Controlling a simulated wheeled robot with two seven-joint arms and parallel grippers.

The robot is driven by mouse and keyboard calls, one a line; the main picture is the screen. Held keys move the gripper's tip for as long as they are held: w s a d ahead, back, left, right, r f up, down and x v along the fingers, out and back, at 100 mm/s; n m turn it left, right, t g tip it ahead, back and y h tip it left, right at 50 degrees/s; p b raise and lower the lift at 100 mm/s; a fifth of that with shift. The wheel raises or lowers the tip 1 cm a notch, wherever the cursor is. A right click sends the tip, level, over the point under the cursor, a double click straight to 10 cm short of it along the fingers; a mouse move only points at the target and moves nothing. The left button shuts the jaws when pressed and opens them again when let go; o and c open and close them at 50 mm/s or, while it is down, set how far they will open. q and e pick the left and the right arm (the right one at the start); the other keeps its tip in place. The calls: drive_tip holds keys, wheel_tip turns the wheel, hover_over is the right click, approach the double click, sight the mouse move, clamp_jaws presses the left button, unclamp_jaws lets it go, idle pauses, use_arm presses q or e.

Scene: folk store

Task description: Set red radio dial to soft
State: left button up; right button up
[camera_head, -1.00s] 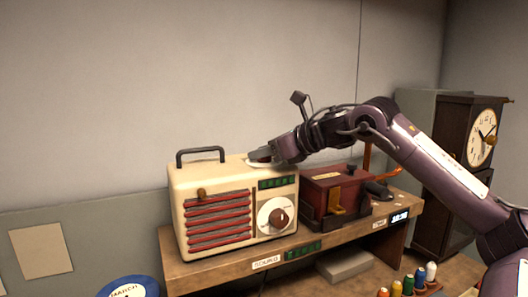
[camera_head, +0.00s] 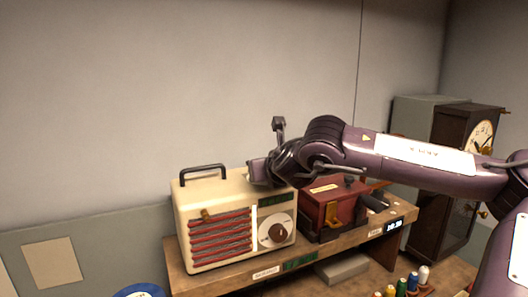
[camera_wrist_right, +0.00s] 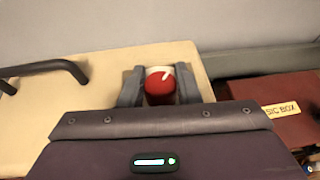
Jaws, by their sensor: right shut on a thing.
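The cream radio (camera_head: 222,228) with a red slatted grille stands on the wooden shelf, a white dial plate with a dark red-brown knob (camera_head: 278,233) on its front right. A round red dial (camera_wrist_right: 159,87) with a white pointer mark and pale rim sits on the radio's top, between the fingers in the right wrist view. My right gripper (camera_wrist_right: 160,88) is shut on this red dial from above. In the head view my right gripper (camera_head: 258,172) is over the radio's top right and hides the dial. Dial lettering is not readable. My left gripper is not in view.
A dark handle (camera_head: 203,171) rises from the radio's top left. A dark red box (camera_head: 332,204) stands close to the radio's right, also in the wrist view (camera_wrist_right: 285,105). A dark clock cabinet (camera_head: 450,190) stands farther right. Several thread spools (camera_head: 412,281) sit in front.

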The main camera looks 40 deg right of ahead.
drive_tip(key=shift+r+m+g+h+p, duration=0.15)
drive_tip(key=shift+m+g+h+p, duration=0.45)
drive_tip(key=shift+m+h+p, duration=0.15)
drive_tip(key=shift+m+h, duration=0.45)
drive_tip(key=shift+f+m+g+h, duration=0.25)
drive_tip(key=shift+m+g+h, duration=0.05)
drive_tip(key=m+g+h+b, duration=0.1)
drive_tip(key=b, duration=0.1)
drive_tip(key=shift+f+m+h+b, duration=0.15)
drive_tip(key=shift+m+h+b, duration=0.15)
drive_tip(key=shift+m, duration=0.1)
use_arm(q)
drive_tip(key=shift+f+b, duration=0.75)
drive_tip(key=shift+b, duration=0.05)
use_arm(e)
drive_tip(key=shift+r+m+g+h, duration=0.2)
drive_tip(key=shift+m+g+h, duration=0.3)
drive_tip(key=shift+m+g, duration=0.3)
drive_tip(key=o, duration=1)
